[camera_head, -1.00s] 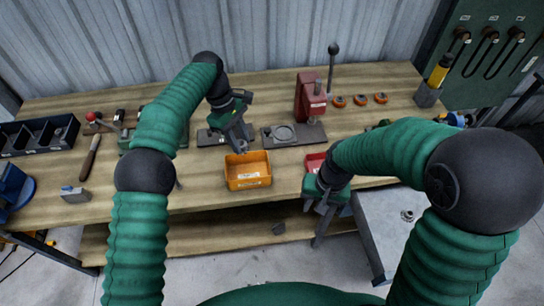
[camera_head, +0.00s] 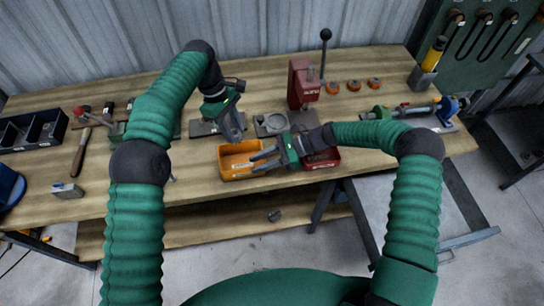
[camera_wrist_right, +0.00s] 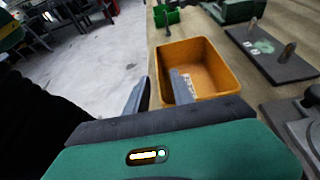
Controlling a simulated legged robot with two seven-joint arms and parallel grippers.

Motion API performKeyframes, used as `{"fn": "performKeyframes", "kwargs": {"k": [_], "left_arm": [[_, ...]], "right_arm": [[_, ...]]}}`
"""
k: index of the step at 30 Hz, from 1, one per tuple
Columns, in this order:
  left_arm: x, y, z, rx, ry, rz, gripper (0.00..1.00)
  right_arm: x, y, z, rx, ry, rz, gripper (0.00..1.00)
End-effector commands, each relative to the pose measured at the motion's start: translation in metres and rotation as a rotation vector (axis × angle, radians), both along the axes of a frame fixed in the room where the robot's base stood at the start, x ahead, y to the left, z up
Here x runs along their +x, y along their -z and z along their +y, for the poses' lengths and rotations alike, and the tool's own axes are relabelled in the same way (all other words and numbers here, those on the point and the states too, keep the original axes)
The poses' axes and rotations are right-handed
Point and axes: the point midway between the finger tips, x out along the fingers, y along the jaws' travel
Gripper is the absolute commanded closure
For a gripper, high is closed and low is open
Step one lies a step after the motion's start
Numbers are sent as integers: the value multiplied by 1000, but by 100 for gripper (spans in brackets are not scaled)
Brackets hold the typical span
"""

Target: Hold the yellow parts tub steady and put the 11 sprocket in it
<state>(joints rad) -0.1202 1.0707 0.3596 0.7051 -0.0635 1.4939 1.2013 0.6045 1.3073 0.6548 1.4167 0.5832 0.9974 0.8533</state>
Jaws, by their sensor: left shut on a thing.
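The yellow parts tub (camera_head: 232,174) stands upright near the bench's front edge. It also shows in the right wrist view (camera_wrist_right: 213,58). My left gripper (camera_head: 237,139) is shut at the tub's back rim; the exact contact is hard to see. My right gripper (camera_head: 258,161) is at the tub's right side, with its fingertips over the tub. In the right wrist view its two fingers stand apart, with nothing clearly visible between them. I cannot make out the 11 sprocket. A small pale patch (camera_wrist_right: 189,85) shows by one finger, too unclear to name.
A red tub (camera_head: 325,162) stands right of the yellow one, partly behind my right gripper. A red press (camera_head: 303,85) and a dark base plate (camera_head: 270,124) stand behind. A black divided bin (camera_head: 35,130) is at the far left.

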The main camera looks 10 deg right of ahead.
Motion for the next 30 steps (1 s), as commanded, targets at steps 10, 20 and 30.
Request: {"fn": "performKeyframes", "kwargs": {"k": [10, 20, 30], "left_arm": [[0, -1, -1, -1, 2, -1, 100], [0, -1, 0, -1, 0, -2, 100], [0, -1, -1, -1, 2, -1, 100]], "right_arm": [[-1, 24, 55, -2, -1, -1, 71], [-1, 25, 60, -4, -2, -1, 74], [-1, 26, 59, -4, -1, -2, 100]]}}
